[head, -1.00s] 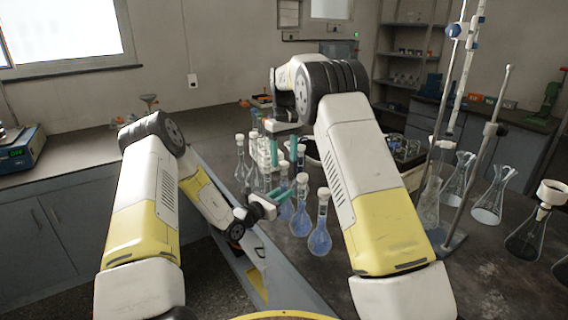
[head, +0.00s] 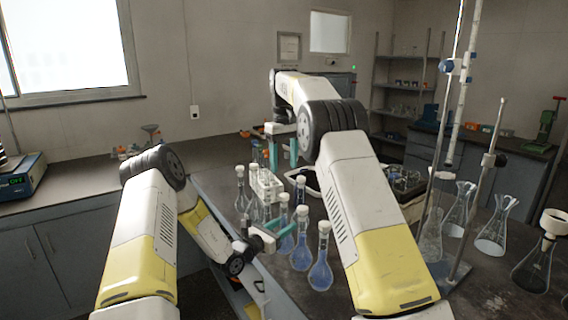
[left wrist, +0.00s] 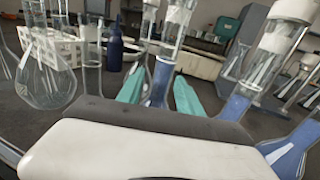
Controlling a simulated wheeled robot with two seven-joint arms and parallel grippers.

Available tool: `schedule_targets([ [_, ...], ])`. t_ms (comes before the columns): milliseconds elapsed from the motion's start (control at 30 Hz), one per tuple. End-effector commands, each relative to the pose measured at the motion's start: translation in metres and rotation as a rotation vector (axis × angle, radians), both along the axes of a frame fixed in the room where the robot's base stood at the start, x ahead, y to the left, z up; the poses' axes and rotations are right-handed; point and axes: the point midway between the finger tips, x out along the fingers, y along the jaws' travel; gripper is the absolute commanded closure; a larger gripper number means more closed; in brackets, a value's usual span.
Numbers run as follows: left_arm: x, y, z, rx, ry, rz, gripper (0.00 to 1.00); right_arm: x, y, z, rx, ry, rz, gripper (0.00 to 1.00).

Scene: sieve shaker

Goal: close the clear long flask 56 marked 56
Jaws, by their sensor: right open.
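Several long-necked flasks with white stoppers stand on the dark bench; no number 56 is legible, so I cannot tell which is flask 56. A clear flask (head: 241,200) stands at the left of the group; clear glass also shows at the left wrist view's left (left wrist: 45,75). Flasks with blue liquid (head: 320,274) stand nearer. My left gripper (head: 279,233) is low among them, its teal fingers apart; in the left wrist view (left wrist: 158,92) a blue-filled neck shows between them, contact unclear. My right gripper (head: 284,155) is open, empty and above the rack.
A white rack (head: 266,188) with tubes stands behind the flasks. A dark bottle (left wrist: 115,45) is near it in the left wrist view. A tall stand (head: 470,215) and several conical flasks (head: 495,232) are on the right. The front bench edge is close to my left arm.

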Motion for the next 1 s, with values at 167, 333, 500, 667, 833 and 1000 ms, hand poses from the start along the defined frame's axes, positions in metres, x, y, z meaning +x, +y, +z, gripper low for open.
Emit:
schedule_targets([
  [167,0.000,0.000,0.000,0.000,0.000,0.000,0.54,0.000,0.000,0.000,0.000,0.000,0.000,0.45],
  [333,-0.002,0.002,0.000,0.001,0.001,0.000,0.54,0.000,0.000,0.000,0.000,0.000,0.000,0.45],
  [500,-0.017,0.017,-0.001,0.000,0.004,0.002,0.54,0.000,0.000,0.000,0.000,0.000,0.000,0.45],
  [667,-0.038,0.036,0.000,0.001,0.002,0.003,0.54,0.000,0.000,0.000,0.000,0.000,0.000,0.45],
  [833,-0.054,0.049,-0.001,0.001,0.002,0.002,0.54,0.000,0.000,0.000,0.000,0.000,0.000,0.45],
  [1000,-0.059,0.052,0.000,0.000,0.000,0.000,0.54,0.000,0.000,0.000,0.000,0.000,0.000,0.45],
])
